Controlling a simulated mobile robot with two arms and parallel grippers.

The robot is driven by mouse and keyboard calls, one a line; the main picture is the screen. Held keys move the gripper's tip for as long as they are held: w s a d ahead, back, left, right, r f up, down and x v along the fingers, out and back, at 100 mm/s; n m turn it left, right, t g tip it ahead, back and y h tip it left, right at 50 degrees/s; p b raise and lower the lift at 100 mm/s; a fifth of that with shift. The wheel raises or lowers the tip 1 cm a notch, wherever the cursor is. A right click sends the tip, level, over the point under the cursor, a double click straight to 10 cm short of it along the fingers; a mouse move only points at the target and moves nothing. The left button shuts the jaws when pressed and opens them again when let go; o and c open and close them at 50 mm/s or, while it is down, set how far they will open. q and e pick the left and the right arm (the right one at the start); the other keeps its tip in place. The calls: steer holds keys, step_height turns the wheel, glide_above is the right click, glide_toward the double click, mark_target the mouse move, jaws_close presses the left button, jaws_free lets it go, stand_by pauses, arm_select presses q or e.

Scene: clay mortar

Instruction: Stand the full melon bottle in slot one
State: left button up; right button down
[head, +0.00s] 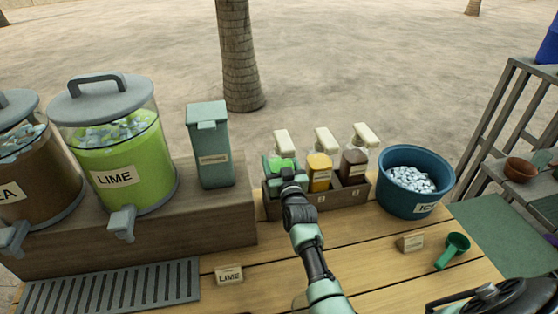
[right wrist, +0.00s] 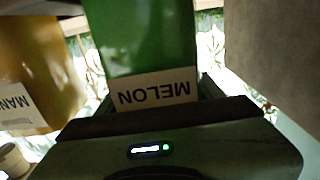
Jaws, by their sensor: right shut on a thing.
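The melon bottle (head: 281,163) is green with a cream pump top and stands upright at the left compartment of the brown bottle rack (head: 322,199). My right gripper (head: 289,181) is shut on it from the front. In the right wrist view the green bottle (right wrist: 143,35) shows its MELON label, upside down in that picture, close against the gripper (right wrist: 160,100). My arm hides the bottle's lower part and the front of the left compartment, so I cannot tell whether its base rests on the rack floor. My left gripper is not in view.
A yellow bottle (head: 320,178) and a brown bottle (head: 353,170) fill the other rack compartments. A blue ice tub (head: 408,200) stands right of the rack, a grey-green bin (head: 212,150) to the left. A green scoop (head: 453,250) lies at the front right.

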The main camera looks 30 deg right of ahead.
steer(key=shift+f+b, duration=0.35)
steer(key=shift+b, duration=0.05)
steer(key=shift+c, duration=0.9)
jaws_free()
steer(key=shift+o, duration=0.9)
steer(key=shift+f, duration=0.25)
steer(key=shift+r, duration=0.1)
steer(key=shift+s, duration=0.1)
steer(key=p+v, duration=0.7)
steer(key=v, duration=0.4)
steer(key=shift+r, duration=0.15)
